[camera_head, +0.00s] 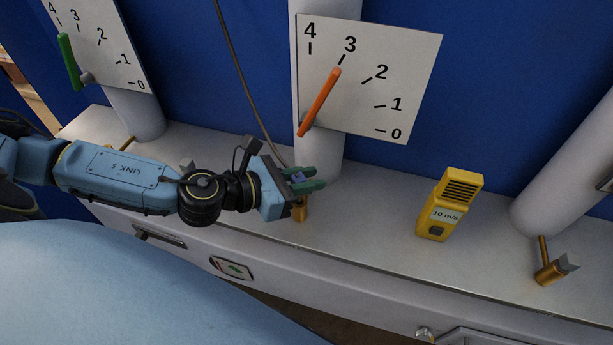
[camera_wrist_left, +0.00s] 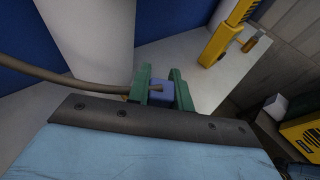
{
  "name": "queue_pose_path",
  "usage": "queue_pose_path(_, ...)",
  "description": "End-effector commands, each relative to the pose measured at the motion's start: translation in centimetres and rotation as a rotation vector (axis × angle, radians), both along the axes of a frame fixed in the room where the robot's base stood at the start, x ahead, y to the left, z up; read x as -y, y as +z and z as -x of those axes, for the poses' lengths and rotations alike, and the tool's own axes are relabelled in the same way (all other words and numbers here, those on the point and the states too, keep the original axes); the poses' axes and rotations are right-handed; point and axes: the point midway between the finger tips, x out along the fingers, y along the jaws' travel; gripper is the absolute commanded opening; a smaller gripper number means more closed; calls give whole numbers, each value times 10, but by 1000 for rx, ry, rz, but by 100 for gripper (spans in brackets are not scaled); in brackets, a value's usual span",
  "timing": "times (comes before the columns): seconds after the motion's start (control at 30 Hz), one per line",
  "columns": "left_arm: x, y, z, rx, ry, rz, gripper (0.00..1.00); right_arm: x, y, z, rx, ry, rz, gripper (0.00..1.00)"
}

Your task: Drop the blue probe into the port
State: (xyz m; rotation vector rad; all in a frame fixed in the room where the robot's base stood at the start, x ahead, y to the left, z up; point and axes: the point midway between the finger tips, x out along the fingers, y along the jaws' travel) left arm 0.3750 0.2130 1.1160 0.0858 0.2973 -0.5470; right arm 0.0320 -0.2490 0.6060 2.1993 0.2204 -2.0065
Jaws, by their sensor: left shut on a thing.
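My left gripper (camera_head: 305,181) has green fingers and is shut on the blue probe (camera_head: 298,178). In the left wrist view the probe (camera_wrist_left: 161,92) is a blue block between the two green fingers (camera_wrist_left: 161,86), with a grey-brown cable running off to the left. In the head view the held probe is just above or beside a brass fitting (camera_head: 300,210) at the foot of the middle white column. That fitting may be the port; its opening is hidden, and I cannot tell whether the probe touches it. My right gripper does not show.
Another brass fitting (camera_head: 550,272) is at the right column. A dial with an orange pointer (camera_head: 319,102) and one with a green pointer (camera_head: 69,62) stand behind.

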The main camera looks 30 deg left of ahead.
Motion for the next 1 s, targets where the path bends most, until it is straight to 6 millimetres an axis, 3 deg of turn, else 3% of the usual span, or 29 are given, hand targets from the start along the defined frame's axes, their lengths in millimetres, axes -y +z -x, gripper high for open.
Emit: queue_pose_path(1.0, 0, -26, 0, 0, -1, 0, 0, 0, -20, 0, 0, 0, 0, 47)
